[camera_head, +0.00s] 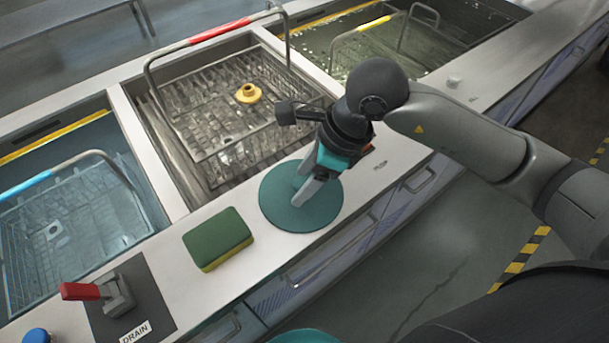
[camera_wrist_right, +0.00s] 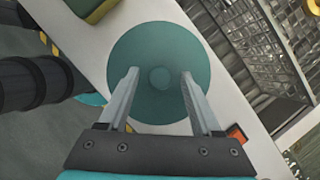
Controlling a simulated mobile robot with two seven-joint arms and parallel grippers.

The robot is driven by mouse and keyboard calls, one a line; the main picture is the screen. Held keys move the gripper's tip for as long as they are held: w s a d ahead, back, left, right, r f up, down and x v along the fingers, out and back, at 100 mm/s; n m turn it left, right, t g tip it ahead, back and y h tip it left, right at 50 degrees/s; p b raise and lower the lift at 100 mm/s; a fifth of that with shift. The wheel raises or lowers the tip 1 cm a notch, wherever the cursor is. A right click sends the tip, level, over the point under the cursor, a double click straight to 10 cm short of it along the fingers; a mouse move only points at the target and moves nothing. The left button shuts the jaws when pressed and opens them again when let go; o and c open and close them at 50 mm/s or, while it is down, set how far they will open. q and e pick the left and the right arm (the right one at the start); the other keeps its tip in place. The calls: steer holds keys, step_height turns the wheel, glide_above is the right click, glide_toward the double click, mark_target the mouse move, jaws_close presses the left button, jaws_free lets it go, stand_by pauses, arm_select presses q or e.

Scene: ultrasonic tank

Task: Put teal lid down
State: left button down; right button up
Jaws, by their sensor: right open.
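The teal lid (camera_head: 274,208) is a round disc lying on the light counter ledge in front of the middle tank. My right gripper (camera_head: 305,193) is above it, pointing down. In the right wrist view the lid (camera_wrist_right: 158,42) shows whole apart from the fingers in front of it, with a small round knob at its middle. The gripper's two fingers (camera_wrist_right: 160,80) are apart, one on each side of the knob, with gaps between. The lid's near edge reaches close to the counter's front edge. My left gripper is not in view.
A green and yellow sponge (camera_head: 218,238) lies left of the lid. A red drain lever (camera_head: 82,291) is further left. The middle tank (camera_head: 190,200) holds a wire basket with a red handle (camera_head: 220,31) and a yellow ring-shaped part (camera_head: 248,93). Tanks with blue and yellow handles flank it.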

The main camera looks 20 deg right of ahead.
steer(key=shift+r, duration=0.1)
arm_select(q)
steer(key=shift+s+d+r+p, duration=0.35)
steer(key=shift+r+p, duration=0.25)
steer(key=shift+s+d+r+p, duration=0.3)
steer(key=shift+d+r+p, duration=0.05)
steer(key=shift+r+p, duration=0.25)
arm_select(e)
steer(key=v, duration=1.2)
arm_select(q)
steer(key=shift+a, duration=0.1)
arm_select(e)
steer(key=shift+s, duration=0.1)
